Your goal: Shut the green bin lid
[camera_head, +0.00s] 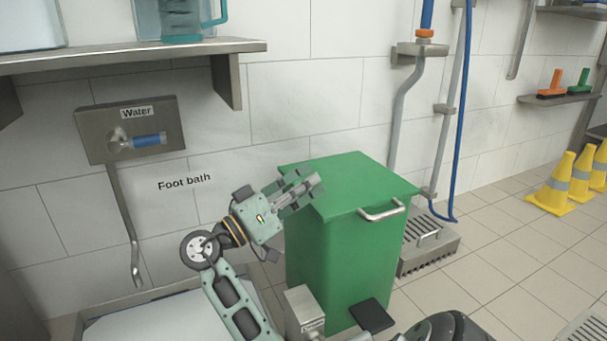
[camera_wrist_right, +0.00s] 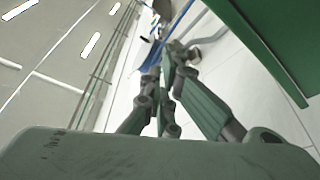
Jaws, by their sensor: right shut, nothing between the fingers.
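The green bin (camera_head: 345,250) stands on the tiled floor against the wall. Its green lid (camera_head: 355,180) lies flat across the top and looks shut, with a metal handle (camera_head: 381,212) on its front edge. My right gripper (camera_head: 312,183) is shut and empty at the left edge of the lid, covering part of that edge. I cannot tell whether it touches the lid. The right wrist view shows the right gripper's fingers (camera_wrist_right: 180,60) together, with a green surface (camera_wrist_right: 265,40) at the upper right. My left gripper is not in view.
A grey box and black pedal (camera_head: 372,315) sit at the bin's foot. A metal grate step (camera_head: 428,245) stands right of the bin. The "Water" panel (camera_head: 130,128) and shelf (camera_head: 130,52) are on the left wall.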

